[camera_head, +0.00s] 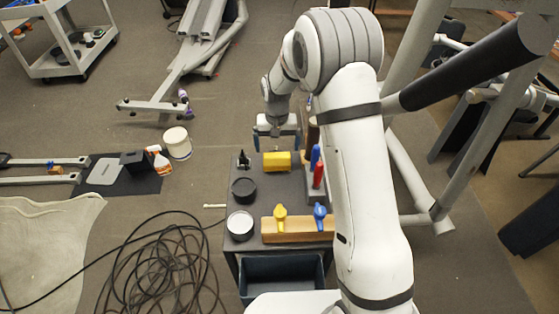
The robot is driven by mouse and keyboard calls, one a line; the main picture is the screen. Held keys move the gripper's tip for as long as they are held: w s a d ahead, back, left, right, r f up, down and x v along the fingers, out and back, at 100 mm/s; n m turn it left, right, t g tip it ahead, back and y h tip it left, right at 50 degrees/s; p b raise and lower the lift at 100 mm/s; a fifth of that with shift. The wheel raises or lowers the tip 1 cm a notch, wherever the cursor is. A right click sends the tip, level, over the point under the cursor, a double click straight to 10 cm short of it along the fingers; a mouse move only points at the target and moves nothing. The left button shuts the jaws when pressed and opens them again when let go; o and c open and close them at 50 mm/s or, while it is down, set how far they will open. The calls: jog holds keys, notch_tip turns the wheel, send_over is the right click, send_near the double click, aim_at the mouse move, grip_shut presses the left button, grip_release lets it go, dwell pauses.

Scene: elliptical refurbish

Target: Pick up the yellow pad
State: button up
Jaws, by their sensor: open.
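The yellow pad (277,161) is a small yellow block lying near the far end of the dark grey table top (270,200). My gripper (277,145) is at the far edge of the table, just beyond and above the pad in the picture. Its jaws are open and apart. I cannot tell how high it is above the pad. Nothing shows between the jaws. My arm covers the right side of the table.
Beside the pad are a small black object (243,161), a black bowl (243,189), a blue tool (315,156) and a red tool (318,175). A wooden block (296,231) with yellow and blue handles is at the near side. Cables (160,270) lie on the floor.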

aim_at(277, 159)
jog(key=f, duration=0.2)
jog(key=f+p, duration=0.1)
jog(key=f, duration=0.2)
jog(key=w+f+p, duration=0.1)
jog(key=f, duration=0.2)
jog(key=shift+f, duration=0.15)
jog(key=shift+c, duration=0.2)
jog(key=c, duration=0.8)
